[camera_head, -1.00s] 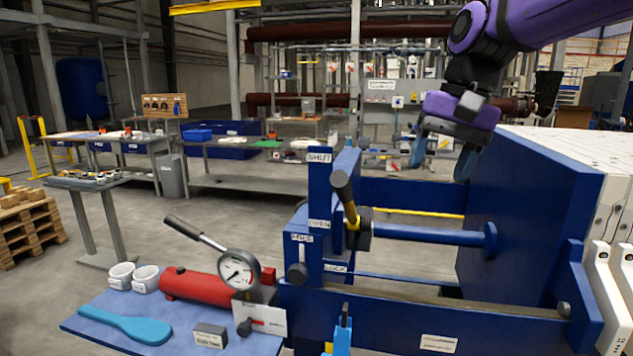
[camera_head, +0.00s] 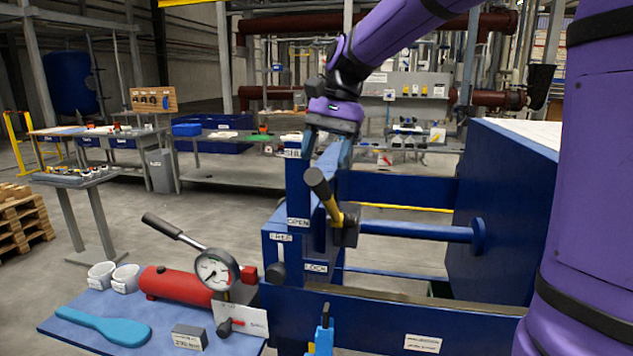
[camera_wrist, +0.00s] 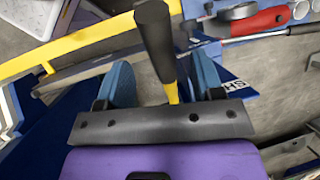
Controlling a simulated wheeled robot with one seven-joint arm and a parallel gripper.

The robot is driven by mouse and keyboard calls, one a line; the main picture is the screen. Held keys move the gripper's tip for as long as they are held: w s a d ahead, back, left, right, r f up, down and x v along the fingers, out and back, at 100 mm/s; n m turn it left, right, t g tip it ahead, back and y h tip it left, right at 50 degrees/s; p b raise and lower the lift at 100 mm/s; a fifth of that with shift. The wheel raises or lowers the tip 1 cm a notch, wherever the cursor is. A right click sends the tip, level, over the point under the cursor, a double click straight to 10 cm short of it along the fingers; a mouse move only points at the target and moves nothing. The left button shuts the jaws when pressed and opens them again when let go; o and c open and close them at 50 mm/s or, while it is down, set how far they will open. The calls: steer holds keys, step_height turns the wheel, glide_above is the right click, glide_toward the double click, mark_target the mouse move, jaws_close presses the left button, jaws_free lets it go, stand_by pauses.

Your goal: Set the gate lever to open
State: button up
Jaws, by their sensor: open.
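The gate lever (camera_head: 325,195) has a black grip on a yellow shaft and stands tilted up from a hub on the blue press frame. Its grip lies beside the blue post, between the SHUT label (camera_head: 293,153) above and the OPEN label (camera_head: 298,222) below. My gripper (camera_head: 328,152) is open and hangs just above and behind the grip in the head view. In the wrist view the lever (camera_wrist: 155,40) appears between the two blue fingers of my gripper (camera_wrist: 163,80); whether they touch it I cannot tell.
A blue bar (camera_head: 415,231) runs right from the hub to the press block. A smaller knob (camera_head: 275,272) sits by the FREE and LOCK (camera_head: 316,267) labels. A red pump cylinder (camera_head: 175,285) with a gauge (camera_head: 214,270) stands on the blue-topped bench at left.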

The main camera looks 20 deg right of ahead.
mark_target(318, 194)
steer(key=shift+x, duration=2.8)
